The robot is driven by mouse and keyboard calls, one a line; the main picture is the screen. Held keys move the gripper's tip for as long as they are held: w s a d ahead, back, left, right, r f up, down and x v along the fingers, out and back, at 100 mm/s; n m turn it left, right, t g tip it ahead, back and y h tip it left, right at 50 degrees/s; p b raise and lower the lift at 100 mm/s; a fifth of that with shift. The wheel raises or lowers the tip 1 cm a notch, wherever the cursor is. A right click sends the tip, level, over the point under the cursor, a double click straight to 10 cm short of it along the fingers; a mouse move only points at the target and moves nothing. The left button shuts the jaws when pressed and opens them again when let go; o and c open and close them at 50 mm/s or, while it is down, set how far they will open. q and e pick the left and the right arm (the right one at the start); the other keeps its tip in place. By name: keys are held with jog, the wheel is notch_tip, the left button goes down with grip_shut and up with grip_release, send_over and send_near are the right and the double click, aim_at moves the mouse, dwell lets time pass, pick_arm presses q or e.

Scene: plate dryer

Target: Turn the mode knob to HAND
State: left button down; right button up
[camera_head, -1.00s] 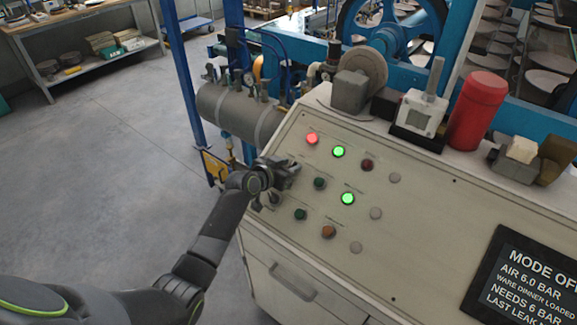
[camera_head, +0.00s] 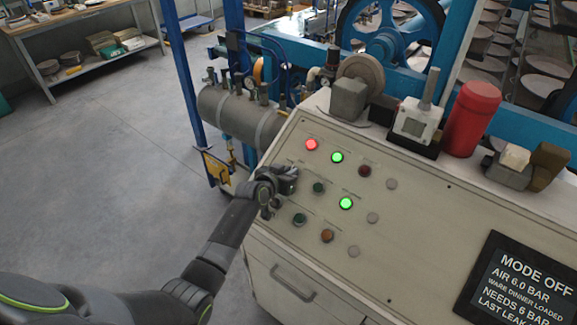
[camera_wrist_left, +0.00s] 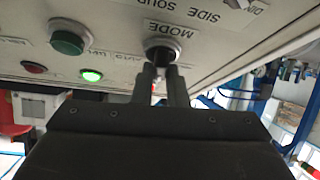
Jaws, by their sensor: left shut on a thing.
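The mode knob (camera_wrist_left: 160,49) is a dark knob on a round base, beside the printed word MODE in the left wrist view. My left gripper (camera_wrist_left: 164,76) is shut on it, with both fingertips at the knob. In the head view my left gripper (camera_head: 290,180) is at the left part of the sloping control panel (camera_head: 420,215) and hides the knob. The display (camera_head: 522,285) reads MODE OFF. The knob's exact pointer direction is hard to tell. My right gripper is not in view.
Near my gripper are a red lamp (camera_head: 311,144), a lit green lamp (camera_head: 337,157) and a green button (camera_head: 318,188). Another knob sits by the SIDE SOUP label (camera_wrist_left: 237,3). A red canister (camera_head: 471,118) stands on the cabinet top. The floor at left is clear.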

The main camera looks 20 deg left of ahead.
pick_arm(q)
jog(key=shift+d+r+n+y+p, duration=0.1)
jog(key=shift+n+y+p, duration=0.25)
jog(key=shift+n+p, duration=0.25)
jog(key=shift+d+r+n+y+p, duration=0.1)
jog(key=shift+n+y+p, duration=0.25)
jog(key=shift+n+p, duration=0.25)
jog(key=shift+f+n+y, duration=0.1)
jog(key=shift+n+y, duration=0.4)
jog(key=shift+n, duration=0.1)
jog(key=shift+f+n+y+b, duration=0.15)
jog(key=shift+n+y+b, duration=0.3)
jog(key=shift+n, duration=0.55)
jog(key=shift+n+g+y+b, duration=0.4)
jog(key=shift+n+y+b, duration=0.45)
jog(key=shift+n+b, duration=0.4)
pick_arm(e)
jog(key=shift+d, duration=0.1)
pick_arm(q)
jog(key=c, duration=1.4)
grip_release()
jog(key=shift+c, duration=0.2)
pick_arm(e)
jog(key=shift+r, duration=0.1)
